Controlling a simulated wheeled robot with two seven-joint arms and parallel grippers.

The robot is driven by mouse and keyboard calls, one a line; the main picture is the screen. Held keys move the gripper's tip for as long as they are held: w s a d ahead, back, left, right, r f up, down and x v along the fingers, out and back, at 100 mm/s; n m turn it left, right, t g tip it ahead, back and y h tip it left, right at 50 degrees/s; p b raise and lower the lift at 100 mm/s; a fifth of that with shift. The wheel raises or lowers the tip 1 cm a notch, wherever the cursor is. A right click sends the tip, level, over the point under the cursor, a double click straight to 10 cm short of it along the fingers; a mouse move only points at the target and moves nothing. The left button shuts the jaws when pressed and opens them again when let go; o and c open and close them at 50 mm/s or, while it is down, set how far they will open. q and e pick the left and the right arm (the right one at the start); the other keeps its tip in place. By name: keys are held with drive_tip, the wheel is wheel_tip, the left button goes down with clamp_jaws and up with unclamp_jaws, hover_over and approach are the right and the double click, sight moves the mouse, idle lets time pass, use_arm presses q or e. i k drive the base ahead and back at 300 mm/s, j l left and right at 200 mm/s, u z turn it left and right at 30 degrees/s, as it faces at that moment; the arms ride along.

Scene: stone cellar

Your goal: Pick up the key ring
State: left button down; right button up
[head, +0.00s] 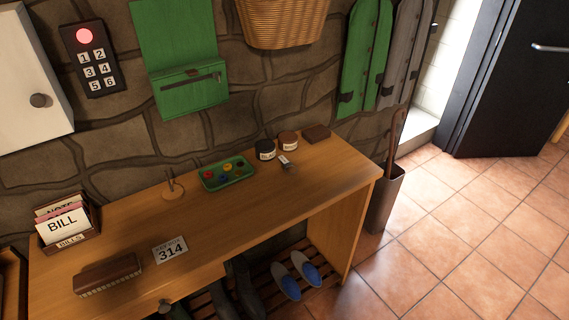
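A small item with a pale tag and a darker end (286,161) lies on the wooden table (225,215), just in front of two small jars. It may be the key ring, but it is too small to tell for sure. Neither of my grippers is in view.
On the table are a green tray (228,184) with coloured pieces, a dark jar (265,151), a brown jar (288,141), a small wooden stand (173,193), a brush (108,274), a "314" card (170,250) and a bills box (68,240). Bare tabletop lies right of centre.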

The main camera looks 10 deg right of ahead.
sight(286, 164)
drive_tip(key=l+u, duration=0.15)
drive_tip(key=u, duration=0.2)
drive_tip(key=l+u, duration=0.15)
drive_tip(key=u, duration=0.25)
drive_tip(key=l+u, duration=0.15)
drive_tip(key=u, duration=0.2)
drive_tip(key=k+l+u, duration=0.15)
drive_tip(key=l, duration=0.2)
drive_tip(key=l+u, duration=0.15)
drive_tip(key=l, duration=0.25)
drive_tip(key=k+l+u, duration=0.15)
drive_tip(key=l, duration=0.2)
drive_tip(key=k+l+u, duration=0.2)
drive_tip(key=k+l, duration=0.15)
drive_tip(key=l, duration=0.2)
drive_tip(key=k+l, duration=0.15)
drive_tip(key=l, duration=0.2)
